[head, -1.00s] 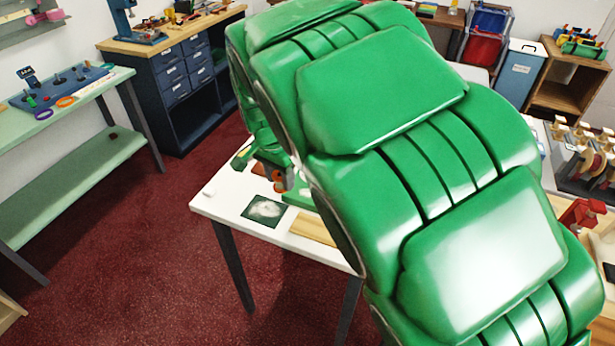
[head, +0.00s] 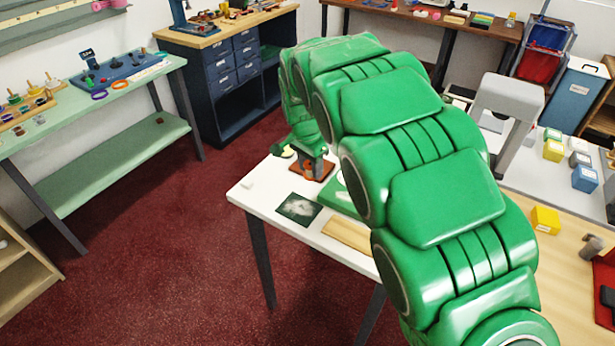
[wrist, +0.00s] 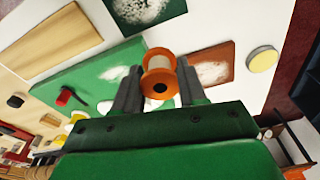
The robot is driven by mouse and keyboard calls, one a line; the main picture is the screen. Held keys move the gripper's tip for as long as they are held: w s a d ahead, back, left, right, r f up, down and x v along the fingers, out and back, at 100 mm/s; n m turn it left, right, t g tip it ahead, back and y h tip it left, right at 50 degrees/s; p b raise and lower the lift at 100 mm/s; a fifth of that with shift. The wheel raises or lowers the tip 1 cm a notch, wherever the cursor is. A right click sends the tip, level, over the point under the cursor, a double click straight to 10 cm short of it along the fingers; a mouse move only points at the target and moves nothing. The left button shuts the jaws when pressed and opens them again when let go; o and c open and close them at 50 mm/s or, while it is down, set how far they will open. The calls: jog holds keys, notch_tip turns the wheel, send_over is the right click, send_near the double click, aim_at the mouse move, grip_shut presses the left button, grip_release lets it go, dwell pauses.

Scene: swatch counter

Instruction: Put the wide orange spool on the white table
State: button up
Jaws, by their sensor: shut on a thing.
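My gripper (wrist: 158,88) is shut on the wide orange spool (wrist: 158,62), which has orange flanges and a pale winding between them. In the wrist view the spool sits between the two fingers, over the white table (wrist: 205,22). In the head view my gripper (head: 310,165) is over the far left part of the white table (head: 262,205), and the spool shows only as a small orange patch beside a brown card. I cannot tell whether the spool touches the surface. My green arm hides much of the table's right side.
On the white table lie a dark green speckled card (head: 299,209), a wooden board (head: 349,233), a green board (wrist: 95,75), a brown card (wrist: 212,65) and a pale yellow disc (wrist: 262,59). Bare white surface shows around the dark card and the brown card.

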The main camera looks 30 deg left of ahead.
send_over(309, 185)
jog(key=shift+s+f, duration=0.2)
jog(key=shift+f, duration=1.05)
jog(key=shift+s+f, duration=0.15)
jog(key=shift+f, duration=2.75)
jog(key=shift+f, duration=0.1)
jog(key=o, duration=0.8)
jog(key=r, duration=0.4)
jog(key=s+r, duration=0.1)
jog(key=r, duration=0.7)
jog(key=shift+s+a+r, duration=0.1)
jog(key=shift+s+a, duration=0.1)
